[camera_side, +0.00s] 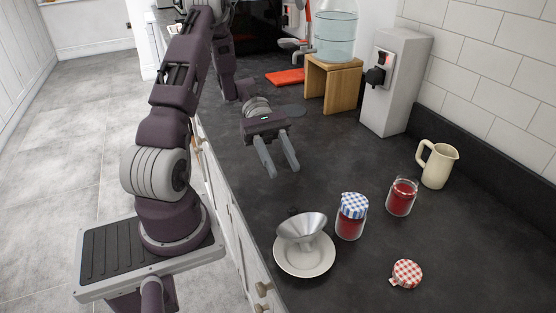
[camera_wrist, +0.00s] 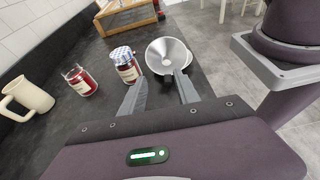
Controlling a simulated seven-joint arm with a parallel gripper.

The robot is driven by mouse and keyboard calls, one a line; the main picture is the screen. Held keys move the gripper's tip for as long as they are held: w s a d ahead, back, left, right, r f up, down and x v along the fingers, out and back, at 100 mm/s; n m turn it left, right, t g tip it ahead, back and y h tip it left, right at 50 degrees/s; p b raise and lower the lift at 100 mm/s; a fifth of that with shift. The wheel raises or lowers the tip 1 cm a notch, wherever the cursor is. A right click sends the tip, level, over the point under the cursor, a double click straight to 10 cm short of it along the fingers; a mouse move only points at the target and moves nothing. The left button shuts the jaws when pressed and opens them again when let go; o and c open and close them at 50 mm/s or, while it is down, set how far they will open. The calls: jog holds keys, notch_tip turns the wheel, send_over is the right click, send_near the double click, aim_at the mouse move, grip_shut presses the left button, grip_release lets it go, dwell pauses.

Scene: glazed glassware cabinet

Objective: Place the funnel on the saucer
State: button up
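The silver metal funnel (camera_side: 302,226) has its wide mouth upward, looks slightly tilted, and overlaps the white saucer (camera_side: 304,268) near the counter's front edge. Its lower end appears to be over the saucer, but I cannot tell exactly how it rests there. In the wrist view the funnel (camera_wrist: 170,54) shows its open cone, with part of the saucer's rim (camera_wrist: 192,71) below it. My gripper (camera_side: 284,168) is open and empty above the counter, behind the funnel and apart from it. In the wrist view its fingers (camera_wrist: 160,82) are spread with nothing between them.
A jar with a blue checked lid (camera_side: 351,217) stands close right of the funnel. An open red jar (camera_side: 402,197), a cream jug (camera_side: 438,166) and a red checked lid (camera_side: 407,272) are farther right. A wooden stand (camera_side: 335,85) with a glass vessel and a grey dispenser (camera_side: 392,85) stand behind.

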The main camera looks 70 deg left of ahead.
jog(key=s+d+r+m+t+y, duration=0.3)
jog(key=s+d+r+m+y, duration=0.2)
jog(key=r+m+y, duration=0.2)
jog(key=s+d+r+m+t+y, duration=0.2)
jog(key=s+d+r+m+y, duration=0.2)
jog(key=m, duration=0.6)
notch_tip(320, 180, up, 4)
jog(key=d+y, duration=0.2)
jog(key=y, duration=0.1)
jog(key=shift+s+f+m+t, duration=0.25)
jog(key=shift+s+m+t, duration=0.1)
jog(key=shift+m+t, duration=0.05)
jog(key=c, duration=0.4)
jog(key=shift+o, duration=0.2)
